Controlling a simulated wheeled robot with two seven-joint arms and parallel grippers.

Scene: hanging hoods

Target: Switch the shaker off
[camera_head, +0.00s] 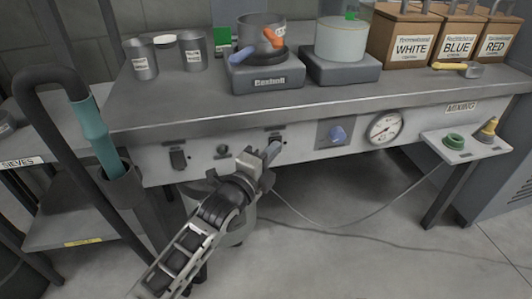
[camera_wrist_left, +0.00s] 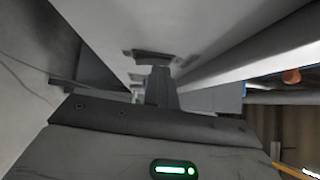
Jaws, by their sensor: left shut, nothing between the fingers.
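My left gripper (camera_head: 270,155) is shut and empty. It is at the front panel (camera_head: 305,148) of the bench, just below a small dark label, and hides what is mounted there. I cannot tell whether its tip touches the panel. A dark switch (camera_head: 178,160) and a small round knob (camera_head: 222,151) are on the panel to its left. In the left wrist view the closed fingers (camera_wrist_left: 160,85) point along a pale surface. No readable label names the shaker. My right gripper is out of view.
On the bench top (camera_head: 200,112) stand a grey device (camera_head: 267,78) with a pan, another base (camera_head: 340,70) with a pale vessel, metal cups (camera_head: 141,60) and labelled boxes (camera_head: 410,42). A gauge (camera_head: 385,127) and a side shelf (camera_head: 468,147) are right. A cable hangs below.

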